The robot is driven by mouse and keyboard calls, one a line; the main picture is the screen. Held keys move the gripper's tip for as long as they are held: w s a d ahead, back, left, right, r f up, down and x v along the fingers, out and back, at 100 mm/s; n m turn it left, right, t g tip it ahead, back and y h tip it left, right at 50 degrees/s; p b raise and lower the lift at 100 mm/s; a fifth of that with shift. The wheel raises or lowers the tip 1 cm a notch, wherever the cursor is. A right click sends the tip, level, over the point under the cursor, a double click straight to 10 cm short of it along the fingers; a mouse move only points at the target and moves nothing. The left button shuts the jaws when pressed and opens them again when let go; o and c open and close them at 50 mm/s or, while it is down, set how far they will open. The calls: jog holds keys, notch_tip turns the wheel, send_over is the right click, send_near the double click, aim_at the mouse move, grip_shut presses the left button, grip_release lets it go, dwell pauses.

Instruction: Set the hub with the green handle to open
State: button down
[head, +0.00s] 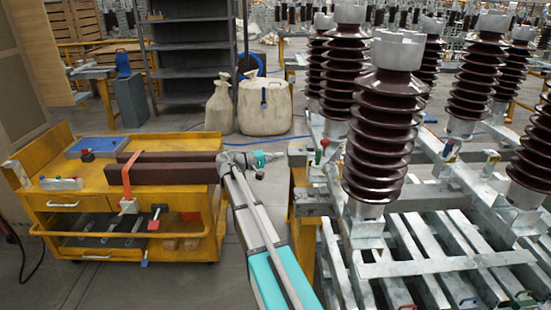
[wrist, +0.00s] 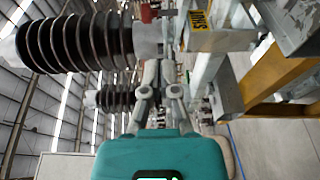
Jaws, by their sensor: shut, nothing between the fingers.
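My gripper (head: 280,156) is shut and empty, in the gap between the yellow cart and the isolator frame. In the wrist view my gripper (wrist: 160,72) has its fingers together, with nothing held. In the head view a small green part (head: 318,157) shows just below a red handle (head: 324,143) on the near isolator frame, right of my gripper and apart from it. The wrist view shows a red part (wrist: 148,13) beyond the fingertips. Another green handle (head: 525,293) sits low at the right. The hub's setting is too small to tell.
Brown ribbed insulators (head: 382,135) stand on the grey metal frame (head: 440,268) at the right. A yellow cart (head: 85,205) with brown beams stands at the left. Bare floor shows between cart and sacks.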

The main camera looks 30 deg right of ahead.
jog(key=s+d, duration=0.5)
jog(key=d, duration=0.4)
jog(key=shift+s, duration=0.1)
dwell(0.5)
